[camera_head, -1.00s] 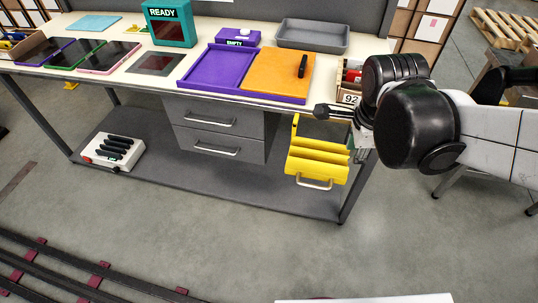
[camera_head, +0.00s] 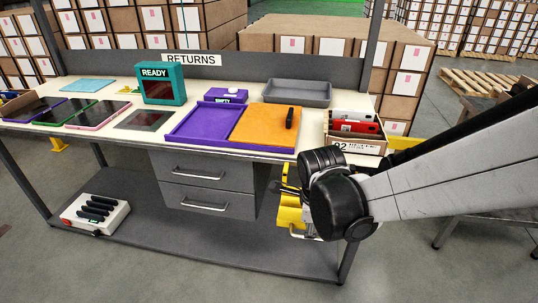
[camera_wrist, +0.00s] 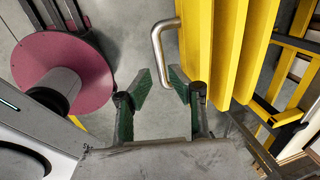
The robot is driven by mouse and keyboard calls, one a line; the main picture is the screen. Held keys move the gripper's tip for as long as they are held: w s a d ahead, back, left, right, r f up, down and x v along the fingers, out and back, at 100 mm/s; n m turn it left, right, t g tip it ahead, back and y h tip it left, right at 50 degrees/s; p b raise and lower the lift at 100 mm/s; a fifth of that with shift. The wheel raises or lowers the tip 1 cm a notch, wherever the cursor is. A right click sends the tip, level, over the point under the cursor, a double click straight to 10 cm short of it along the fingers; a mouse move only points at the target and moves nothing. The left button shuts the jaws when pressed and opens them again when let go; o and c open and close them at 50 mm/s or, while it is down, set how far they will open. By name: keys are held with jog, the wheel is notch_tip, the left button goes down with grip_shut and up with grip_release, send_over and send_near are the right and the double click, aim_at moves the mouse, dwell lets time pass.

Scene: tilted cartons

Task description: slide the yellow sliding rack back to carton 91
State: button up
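The yellow sliding rack (camera_head: 290,212) hangs at the right front of the bench, below the top, largely hidden by my arm in the head view. In the wrist view its yellow ribs (camera_wrist: 228,45) run along the right of the fingers. Its silver loop handle (camera_wrist: 155,42) extends toward my gripper (camera_wrist: 161,84), which is open. The handle's near end lies between the fingertips or just in front of the right one; contact is unclear. In the head view, dark finger parts show beside the rack. A carton marked 92 (camera_head: 350,147) stands above. I see no number 91.
The bench top holds a purple tray (camera_head: 190,133) with an orange pad (camera_head: 262,126), a grey tray (camera_head: 298,93) and a teal READY box (camera_head: 163,83). Grey drawers (camera_head: 200,172) sit left of the rack. A white box with black grips (camera_head: 96,213) is on the lower shelf.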

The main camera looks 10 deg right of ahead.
jog(key=shift+w+d+f+b, duration=0.15)
jog(key=shift+f+b, duration=0.1)
jog(key=shift+f, duration=0.5)
jog(key=shift+w+a+f+b, duration=0.1)
jog(key=shift+w+f+b, duration=0.1)
jog(key=shift+f, duration=0.5)
jog(key=shift+w+d+f+b, duration=0.1)
jog(key=shift+f+b, duration=0.15)
jog(key=shift+f, duration=0.5)
jog(key=shift+c, duration=0.5)
grip_shut()
